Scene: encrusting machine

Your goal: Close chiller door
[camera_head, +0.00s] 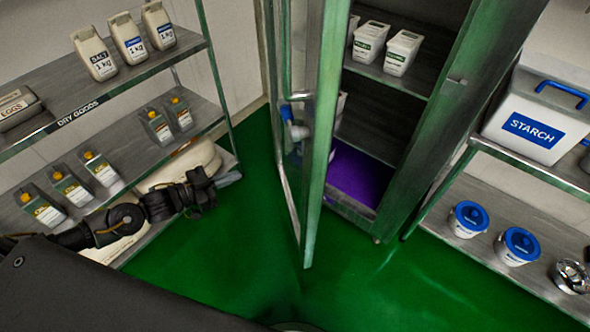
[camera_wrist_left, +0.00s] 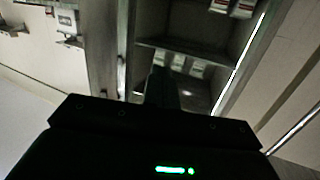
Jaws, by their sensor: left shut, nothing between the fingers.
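The chiller door (camera_head: 316,130) is a glass door in a metal frame and stands open, swung out toward me over the green floor. In the left wrist view the gripper (camera_wrist_left: 162,88) points at shelves holding containers. My right gripper is not in view.
A dry goods rack (camera_head: 130,75) with bags and bottles stands on the left, close to my left arm. On the right, a rack (camera_head: 535,185) holds a starch bin (camera_head: 540,115) and blue-lidded tubs (camera_head: 520,245). Green floor (camera_head: 240,245) is clear between the left rack and the door.

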